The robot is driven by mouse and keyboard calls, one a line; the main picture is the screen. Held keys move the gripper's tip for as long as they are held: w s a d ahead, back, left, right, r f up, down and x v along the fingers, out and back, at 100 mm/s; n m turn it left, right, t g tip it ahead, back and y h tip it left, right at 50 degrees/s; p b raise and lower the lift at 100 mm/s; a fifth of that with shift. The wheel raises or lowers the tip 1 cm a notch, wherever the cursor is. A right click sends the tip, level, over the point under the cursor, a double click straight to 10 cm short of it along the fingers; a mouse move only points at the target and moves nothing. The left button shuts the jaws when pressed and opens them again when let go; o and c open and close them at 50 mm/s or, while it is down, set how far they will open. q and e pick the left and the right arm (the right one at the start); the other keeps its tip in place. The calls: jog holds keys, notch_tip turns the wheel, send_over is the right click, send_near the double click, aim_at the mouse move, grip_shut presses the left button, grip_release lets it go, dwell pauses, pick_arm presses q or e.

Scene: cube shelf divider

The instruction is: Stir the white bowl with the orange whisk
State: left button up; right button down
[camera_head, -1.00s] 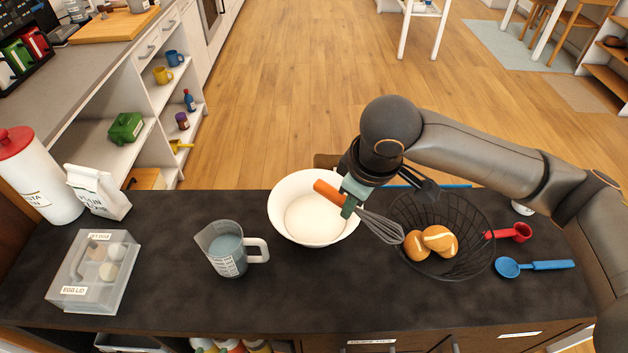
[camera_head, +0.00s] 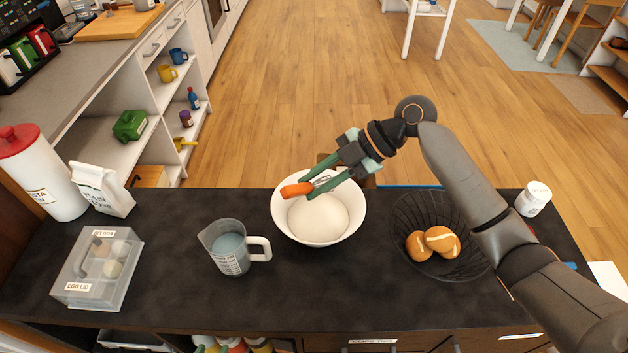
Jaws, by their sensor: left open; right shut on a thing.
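The white bowl (camera_head: 283,222) stands near the back middle of the dark counter with pale, powdery-looking contents in it. My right gripper (camera_head: 312,185) reaches in from the right and is shut on the orange whisk (camera_head: 297,190). The whisk's orange handle points left over the bowl's back part. I cannot tell whether the whisk touches the bowl. My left gripper is not in view.
A measuring jug (camera_head: 228,250) stands left of the bowl. An egg box (camera_head: 98,268), flour bag (camera_head: 103,190) and pasta canister (camera_head: 40,180) stand at the left. The front middle counter is clear.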

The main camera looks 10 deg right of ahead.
jog(key=shift+w+a+f+n+g+y, duration=0.1)
jog(key=shift+w+f+n+g+y, duration=0.2)
jog(key=shift+n+g, duration=0.15)
jog(key=shift+f, duration=0.15)
notch_tip(320, 180, down, 12)
jog(key=b, duration=0.9)
jog(key=shift+r, duration=0.2)
jog(key=shift+a, duration=0.1)
